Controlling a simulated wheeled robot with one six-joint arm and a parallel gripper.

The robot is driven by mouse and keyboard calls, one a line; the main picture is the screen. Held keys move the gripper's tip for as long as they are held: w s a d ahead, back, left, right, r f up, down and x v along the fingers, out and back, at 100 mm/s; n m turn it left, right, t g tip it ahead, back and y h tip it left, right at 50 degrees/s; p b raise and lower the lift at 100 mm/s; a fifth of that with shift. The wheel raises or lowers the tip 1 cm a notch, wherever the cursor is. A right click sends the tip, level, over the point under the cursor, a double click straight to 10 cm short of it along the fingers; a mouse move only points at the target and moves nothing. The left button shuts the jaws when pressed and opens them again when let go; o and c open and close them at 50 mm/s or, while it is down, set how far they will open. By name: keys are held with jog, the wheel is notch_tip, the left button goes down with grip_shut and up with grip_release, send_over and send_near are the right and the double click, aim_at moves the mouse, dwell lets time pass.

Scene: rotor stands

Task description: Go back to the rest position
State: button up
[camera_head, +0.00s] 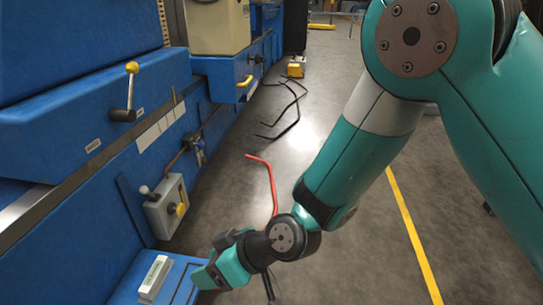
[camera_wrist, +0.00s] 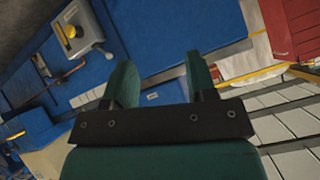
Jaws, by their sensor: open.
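My gripper (camera_head: 208,277) is at the bottom of the head view, low beside the blue machine, at the end of my teal arm. It is just right of a blue ledge. In the wrist view its two teal fingers (camera_wrist: 160,72) stand apart with nothing between them. Beyond the fingers are blue panels.
The blue machine (camera_head: 85,240) fills the left, with a yellow-knobbed lever (camera_head: 130,90), a grey control box (camera_head: 165,207) and a pale block (camera_head: 153,277) on its ledge. A red hose (camera_head: 268,180) and black cables (camera_head: 290,110) lie on the floor. Open floor with a yellow line (camera_head: 410,230) is right.

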jog(key=d+r+m+h+p, duration=0.2)
jog(key=d+r, duration=0.9)
jog(key=r, duration=0.3)
jog(key=s+d+r+m+h+p, duration=0.1)
jog(key=s+d+r+m+h, duration=0.1)
jog(key=s+d+r, duration=0.4)
jog(key=s+d+r+m+h+p, duration=0.2)
jog(key=s+d+r, duration=0.1)
jog(key=d, duration=0.6)
notch_tip(320, 180, up, 38)
jog(key=g+p, duration=0.1)
jog(key=p, duration=3.6)
jog(key=shift+s+r+p, duration=0.2)
jog(key=shift+s+p, duration=0.1)
jog(key=shift+s, duration=0.05)
jog(key=shift+f, duration=0.1)
jog(key=shift+c, duration=0.9)
jog(key=shift+a, duration=0.15)
